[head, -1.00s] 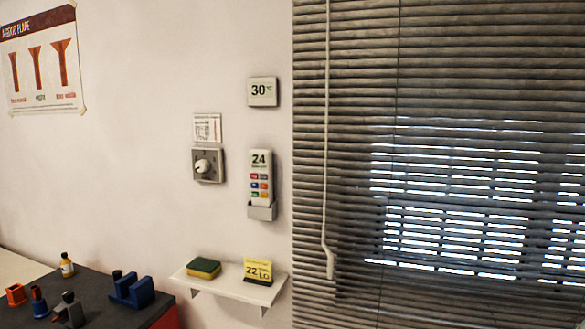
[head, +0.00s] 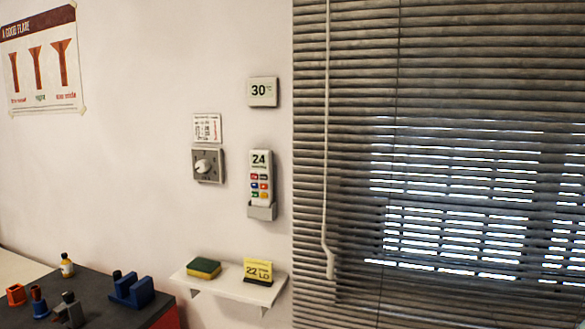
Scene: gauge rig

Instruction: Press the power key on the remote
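The remote (head: 260,178) is a white upright unit in a grey wall holder (head: 262,211). Its display reads 24, and below it are several small coloured keys in two columns. The keys' labels are too small to read, so I cannot tell which one is the power key. My gripper is not in view.
A display reading 30 (head: 263,92) hangs above the remote, and a grey dial (head: 206,165) is to its left. Below, a white shelf (head: 222,285) holds a sponge (head: 204,268) and a yellow card (head: 258,271). Blinds (head: 440,90) with a cord (head: 326,130) are at right.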

